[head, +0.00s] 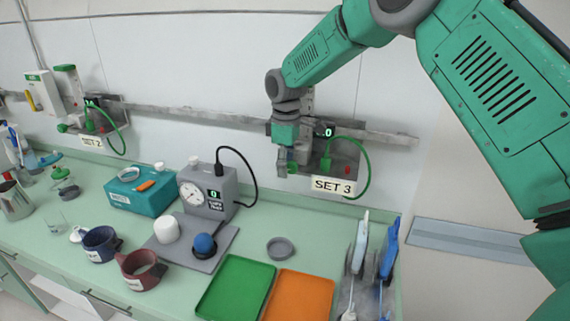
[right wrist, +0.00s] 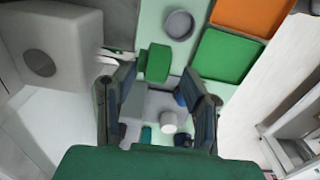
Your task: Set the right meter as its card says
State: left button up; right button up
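The right meter (head: 345,155) hangs on the wall rail, with a lit display (head: 327,132) that seems to read 0 and a green cable looping from it. Its card (head: 333,186) below reads "SET 3". My right gripper (head: 283,168) is at the meter's left side and hides part of it. In the right wrist view its two fingers (right wrist: 159,72) are spread apart, with a green knob (right wrist: 154,63) between or just beyond their tips. Whether a finger touches the knob I cannot tell. My left gripper is not in view.
A second meter (head: 97,115) with a "SET 2" card (head: 92,142) is on the rail at left. Below, the counter holds a grey gauge unit (head: 207,190), a teal box (head: 128,198), mugs, a green tray (head: 236,286), an orange tray (head: 298,295) and a grey dish (head: 281,248).

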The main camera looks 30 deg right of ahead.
jog(key=shift+d+f, duration=0.3)
jog(key=shift+d, duration=0.45)
jog(key=c, duration=0.3)
jog(key=shift+d, duration=0.1)
grip_shut()
jog(key=shift+w+a+r, duration=0.1)
jog(key=shift+a+r, duration=0.05)
jog(key=shift+a, duration=0.25)
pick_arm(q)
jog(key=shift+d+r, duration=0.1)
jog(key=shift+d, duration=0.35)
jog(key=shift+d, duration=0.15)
pick_arm(e)
jog(key=shift+d, duration=0.15)
